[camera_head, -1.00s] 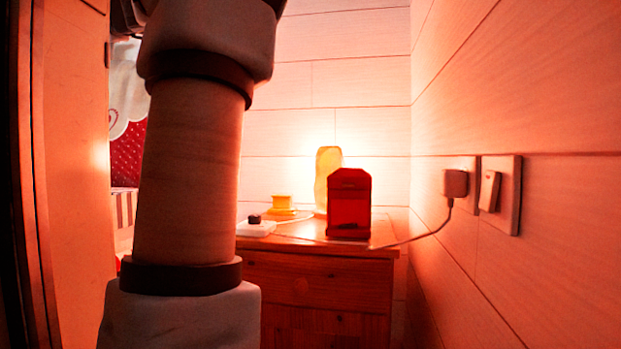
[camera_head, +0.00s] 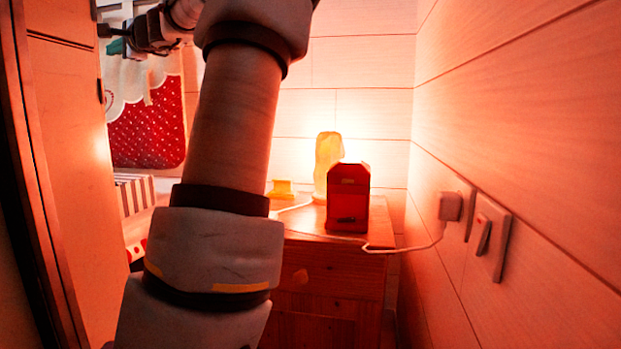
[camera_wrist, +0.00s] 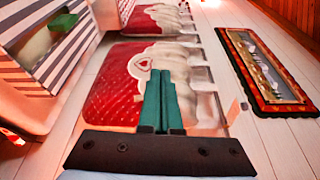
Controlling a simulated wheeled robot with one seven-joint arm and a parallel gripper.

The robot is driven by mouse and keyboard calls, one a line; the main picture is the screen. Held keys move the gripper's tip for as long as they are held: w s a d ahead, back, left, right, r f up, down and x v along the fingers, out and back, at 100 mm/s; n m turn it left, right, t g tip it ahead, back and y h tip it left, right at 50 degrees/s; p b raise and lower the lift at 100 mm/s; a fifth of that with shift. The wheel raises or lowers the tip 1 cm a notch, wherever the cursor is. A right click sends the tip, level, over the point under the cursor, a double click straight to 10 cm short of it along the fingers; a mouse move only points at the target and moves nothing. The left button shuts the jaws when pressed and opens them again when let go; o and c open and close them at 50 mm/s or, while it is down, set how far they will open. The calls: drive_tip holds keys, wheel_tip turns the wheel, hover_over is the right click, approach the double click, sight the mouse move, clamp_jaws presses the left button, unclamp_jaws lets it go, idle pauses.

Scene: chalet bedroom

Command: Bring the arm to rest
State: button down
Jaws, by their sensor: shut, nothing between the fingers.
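My arm rises in front of the head view and bends to the upper left. My gripper (camera_head: 115,45) is at the upper left of the head view, small and partly in shadow, in front of a pale surface. In the wrist view the two green fingers of my gripper (camera_wrist: 161,84) lie together, shut, with nothing between them. They are in the air, apart from the red and white cloth pieces (camera_wrist: 118,88) seen behind them.
A wooden nightstand (camera_head: 375,258) bears a glowing lamp (camera_head: 326,160), a red box (camera_head: 348,200) and a yellow item (camera_head: 281,188). A plug (camera_head: 449,206) and a switch (camera_head: 483,236) are on the right wall. A door-like panel (camera_head: 75,150) stands close at left.

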drive_tip(key=shift+m, duration=0.6)
drive_tip(key=shift+w+d+f+p, duration=0.1)
drive_tip(key=shift+w+f+p, duration=0.25)
drive_tip(key=shift+w+p, duration=0.25)
drive_tip(key=shift+w+d+f+p, duration=0.15)
drive_tip(key=shift+w+f+p, duration=0.15)
drive_tip(key=shift+w+p, duration=0.3)
drive_tip(key=shift+w+d+f+p, duration=0.1)
drive_tip(key=shift+w+f+p, duration=0.25)
drive_tip(key=shift+w+p, duration=0.25)
